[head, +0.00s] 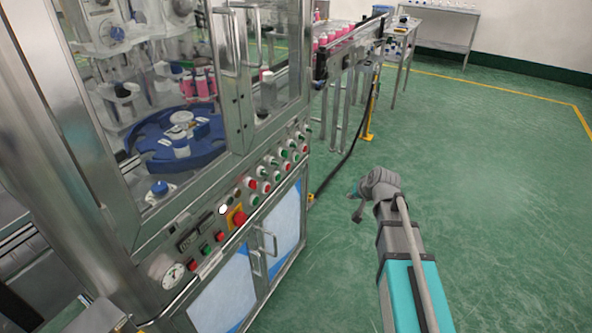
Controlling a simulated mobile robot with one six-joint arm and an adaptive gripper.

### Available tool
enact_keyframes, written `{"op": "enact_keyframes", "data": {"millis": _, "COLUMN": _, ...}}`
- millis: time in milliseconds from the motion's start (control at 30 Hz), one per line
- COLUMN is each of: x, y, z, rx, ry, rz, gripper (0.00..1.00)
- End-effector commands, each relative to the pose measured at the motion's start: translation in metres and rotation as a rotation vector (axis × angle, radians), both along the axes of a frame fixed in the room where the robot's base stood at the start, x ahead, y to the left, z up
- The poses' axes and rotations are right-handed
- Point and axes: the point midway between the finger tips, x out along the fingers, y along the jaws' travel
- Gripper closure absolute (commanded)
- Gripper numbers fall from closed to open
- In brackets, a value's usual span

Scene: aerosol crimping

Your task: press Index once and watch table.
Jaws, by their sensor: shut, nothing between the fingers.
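The blue round table (207,150) sits behind the clear doors of the steel machine at left, with several white-topped parts on it. The machine's sloping front panel (212,262) carries several red, green and white buttons and a large red knob on a yellow plate (238,217). The labels are too small to read, so I cannot tell which button is Index. My gripper (357,212) is small and dark at the end of my arm, right of the panel and apart from it. It is shut and empty.
Steel door handles (267,241) stick out below the panel. A conveyor (345,45) with pink cans runs behind the machine. A dark cable (345,160) hangs down to the floor beyond my arm. The green floor (490,170) at right is clear.

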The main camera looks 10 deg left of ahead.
Motion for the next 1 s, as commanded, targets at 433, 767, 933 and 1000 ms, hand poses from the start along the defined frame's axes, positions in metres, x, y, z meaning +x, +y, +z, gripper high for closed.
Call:
{"op": "enact_keyframes", "data": {"millis": 433, "x": 0.126, "y": 0.072, "z": -0.039, "rx": 0.340, "ry": -0.295, "rz": -0.166, "gripper": 1.00}}
{"op": "enact_keyframes", "data": {"millis": 767, "x": 0.180, "y": 0.098, "z": -0.046, "rx": 0.529, "ry": -0.426, "rz": -0.297, "gripper": 1.00}}
{"op": "enact_keyframes", "data": {"millis": 933, "x": 0.188, "y": 0.101, "z": -0.045, "rx": 0.563, "ry": -0.445, "rz": -0.322, "gripper": 1.00}}
{"op": "enact_keyframes", "data": {"millis": 1000, "x": 0.189, "y": 0.101, "z": -0.044, "rx": 0.567, "ry": -0.449, "rz": -0.325, "gripper": 1.00}}
